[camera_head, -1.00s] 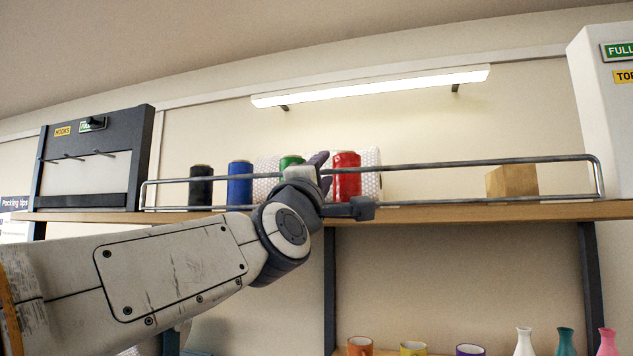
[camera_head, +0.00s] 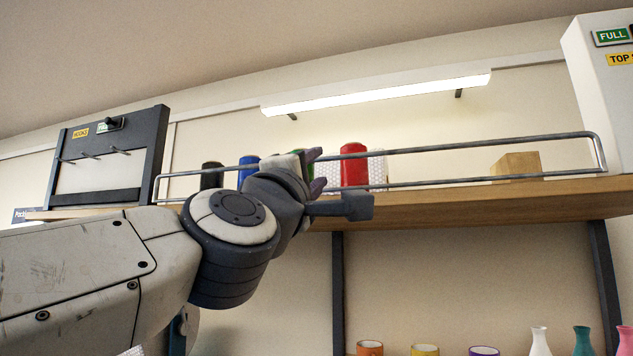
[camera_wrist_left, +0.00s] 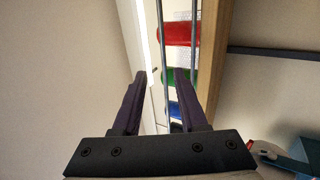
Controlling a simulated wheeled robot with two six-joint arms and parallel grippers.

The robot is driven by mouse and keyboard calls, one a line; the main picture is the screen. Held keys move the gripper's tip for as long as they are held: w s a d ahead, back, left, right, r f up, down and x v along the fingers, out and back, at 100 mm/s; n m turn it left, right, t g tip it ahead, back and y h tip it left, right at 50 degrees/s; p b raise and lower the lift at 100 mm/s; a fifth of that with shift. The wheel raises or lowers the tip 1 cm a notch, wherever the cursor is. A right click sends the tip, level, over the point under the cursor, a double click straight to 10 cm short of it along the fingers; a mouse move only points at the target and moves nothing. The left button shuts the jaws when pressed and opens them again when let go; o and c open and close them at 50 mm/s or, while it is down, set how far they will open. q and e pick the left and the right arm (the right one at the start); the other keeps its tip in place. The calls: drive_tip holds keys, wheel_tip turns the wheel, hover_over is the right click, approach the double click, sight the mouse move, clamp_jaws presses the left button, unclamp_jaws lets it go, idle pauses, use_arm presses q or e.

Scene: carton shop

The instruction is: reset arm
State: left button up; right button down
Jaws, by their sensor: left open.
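My left gripper (camera_head: 318,171) is raised in front of the upper shelf, close to its metal rail. Its two dark fingers are apart with nothing between them in the left wrist view (camera_wrist_left: 160,82). Behind it on the shelf stand a red roll (camera_head: 354,165), a green roll (camera_head: 306,154), a blue roll (camera_head: 247,168) and a black roll (camera_head: 211,176). The gripper and wrist partly hide the green and blue rolls. The red roll also shows in the left wrist view (camera_wrist_left: 175,34), beyond the fingers. My right gripper is not in view.
The metal rail (camera_head: 480,143) runs along the wooden shelf (camera_head: 470,202). A cardboard box (camera_head: 516,164) sits at the right. A hook board (camera_head: 105,160) stands at the left. Cups (camera_head: 425,350) and vases (camera_head: 540,342) are on a lower level. White bubble-wrap rolls stand behind the coloured rolls.

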use_arm(q)
drive_tip(key=shift+w, duration=0.1)
drive_tip(key=w+f+m+g+y, duration=0.1)
drive_tip(key=w+f+m+g, duration=0.35)
drive_tip(key=f, duration=0.95)
drive_tip(key=w+f+m+g+y, duration=0.1)
drive_tip(key=w+f+m+g, duration=0.4)
drive_tip(key=f, duration=0.8)
drive_tip(key=s+a+f+m+g+y, duration=0.15)
drive_tip(key=a+f, duration=0.35)
drive_tip(key=f, duration=0.7)
drive_tip(key=s+a+f+m+g+y, duration=0.15)
drive_tip(key=a+f, duration=0.25)
drive_tip(key=f, duration=0.7)
drive_tip(key=s+a+f+m+g+y, duration=0.1)
drive_tip(key=s+a+f+g, duration=0.35)
drive_tip(key=s+f, duration=0.3)
drive_tip(key=s+a+f+m+g+y, duration=0.1)
drive_tip(key=s+a+f+g, duration=0.2)
drive_tip(key=s+a+f, duration=0.35)
drive_tip(key=s+d+r+m+g, duration=0.2)
drive_tip(key=s+d+m, duration=0.5)
drive_tip(key=s+d, duration=0.7)
drive_tip(key=shift+d+r+g+h, duration=0.3)
drive_tip(key=shift+d+r, duration=0.55)
drive_tip(key=shift+d, duration=0.05)
